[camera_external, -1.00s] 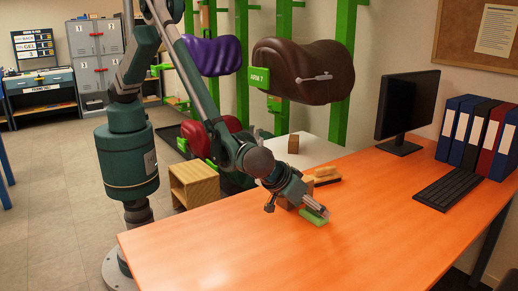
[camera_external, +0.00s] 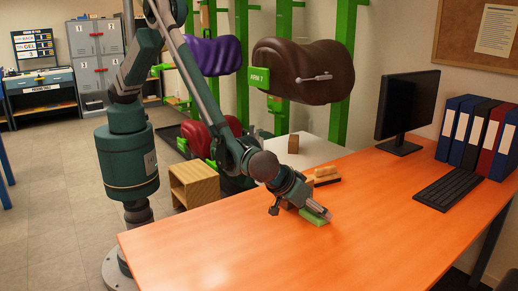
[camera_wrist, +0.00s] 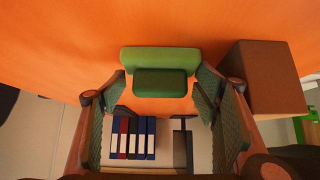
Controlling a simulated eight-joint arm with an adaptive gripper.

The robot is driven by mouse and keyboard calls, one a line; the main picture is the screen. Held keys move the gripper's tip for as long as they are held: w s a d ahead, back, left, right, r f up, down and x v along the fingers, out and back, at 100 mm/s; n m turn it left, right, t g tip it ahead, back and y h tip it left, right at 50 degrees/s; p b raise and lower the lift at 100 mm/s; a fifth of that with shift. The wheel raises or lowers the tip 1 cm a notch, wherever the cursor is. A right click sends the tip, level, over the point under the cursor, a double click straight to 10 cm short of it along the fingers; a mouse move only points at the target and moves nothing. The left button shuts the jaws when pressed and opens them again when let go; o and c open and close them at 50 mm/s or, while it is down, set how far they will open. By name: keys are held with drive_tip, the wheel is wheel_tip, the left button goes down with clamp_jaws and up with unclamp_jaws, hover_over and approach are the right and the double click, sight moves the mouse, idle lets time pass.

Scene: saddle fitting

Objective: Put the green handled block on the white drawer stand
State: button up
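The green handled block (camera_external: 315,216) lies on the orange desk, close to the desk's back edge. In the wrist view the green block (camera_wrist: 160,57) is ahead of my fingers, with its darker green handle towards me. My gripper (camera_external: 308,209) is low over the desk at the block. In the wrist view my gripper (camera_wrist: 160,98) is open, one finger on each side of the handle, with visible gaps. The white stand (camera_external: 318,152) is behind the desk; its front and any drawers are mostly hidden.
A brown block (camera_wrist: 262,78) is close to my right finger in the wrist view. A tan wooden piece (camera_external: 326,175) lies near the desk's back edge. A small brown block (camera_external: 293,144) stands on the white stand. The monitor (camera_external: 405,108) and keyboard (camera_external: 448,188) are at right.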

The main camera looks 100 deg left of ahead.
drive_tip(key=shift+r, duration=0.1)
drive_tip(key=shift+c, duration=0.4)
drive_tip(key=shift+r+p, duration=0.7)
drive_tip(key=shift+r, duration=4.25)
drive_tip(key=shift+a, duration=0.1)
